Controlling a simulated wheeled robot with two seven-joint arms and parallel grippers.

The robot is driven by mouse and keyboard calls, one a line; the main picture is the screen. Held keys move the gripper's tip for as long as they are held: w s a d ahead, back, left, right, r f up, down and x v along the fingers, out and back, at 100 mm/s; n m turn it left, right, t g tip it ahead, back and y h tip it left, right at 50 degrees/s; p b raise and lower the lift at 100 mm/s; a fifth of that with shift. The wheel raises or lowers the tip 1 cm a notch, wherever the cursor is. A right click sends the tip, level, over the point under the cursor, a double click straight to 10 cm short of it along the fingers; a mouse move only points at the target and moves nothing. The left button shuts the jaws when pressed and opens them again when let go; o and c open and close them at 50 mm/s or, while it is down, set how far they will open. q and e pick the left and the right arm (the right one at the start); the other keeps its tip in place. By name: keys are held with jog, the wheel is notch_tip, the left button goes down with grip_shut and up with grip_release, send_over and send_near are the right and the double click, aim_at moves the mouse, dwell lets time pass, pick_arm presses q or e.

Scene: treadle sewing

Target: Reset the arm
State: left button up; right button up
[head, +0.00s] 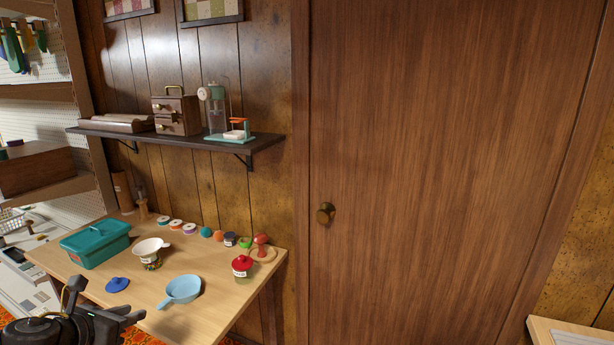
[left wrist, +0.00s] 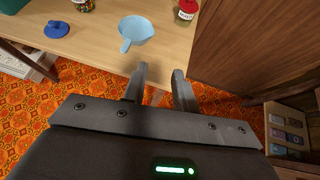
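My left gripper (head: 128,317) is at the lower left of the head view, by the table's front edge. In the left wrist view its two dark fingers (left wrist: 160,76) stand apart with nothing between them, so it is open and empty. Its fingertips point toward the table edge and a light blue pan (left wrist: 135,33), apart from it. The right gripper shows in neither view.
The wooden table (head: 215,300) holds a teal lidded box (head: 95,245), a white cup (head: 151,250), a blue lid (head: 117,285), a red-lidded jar (head: 242,267) and several spools. A dark shelf (head: 265,146) hangs above. A door (head: 430,170) stands right.

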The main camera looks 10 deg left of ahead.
pick_arm(q)
jog(key=w+a+f+n, duration=0.3)
jog(key=a+f+n, duration=0.2)
jog(key=f+n, duration=0.3)
jog(key=w+a+f+n, duration=0.2)
jog(key=a+f+n, duration=0.2)
jog(key=f+n, duration=0.45)
jog(key=s+a+f+n+g+y, duration=0.1)
jog(key=s+f+n, duration=0.4)
jog(key=f, duration=0.5)
jog(key=s+a+f+n+g+y, duration=0.1)
jog(key=s+a+f+n+g, duration=0.1)
jog(key=f+n, duration=0.65)
jog(key=s+d+f+n+g+y, duration=0.15)
jog(key=s+d+f, duration=0.25)
jog(key=s+f, duration=0.65)
jog(key=s+d+f+n+g, duration=0.3)
jog(key=s+d+f, duration=0.1)
jog(key=s+f, duration=0.6)
jog(key=s+d+f+g+h, duration=0.1)
jog(key=s+d+f, duration=0.3)
jog(key=s+d, duration=0.5)
jog(key=s+d+f+g+h, duration=0.1)
jog(key=s+d+f+g, duration=0.1)
jog(key=s+d+f, duration=0.3)
jog(key=s+d, duration=0.4)
jog(key=s, duration=0.2)
jog(key=shift+s+f+n, duration=0.15)
jog(key=shift+f+n, duration=0.1)
jog(key=shift+n, duration=0.1)
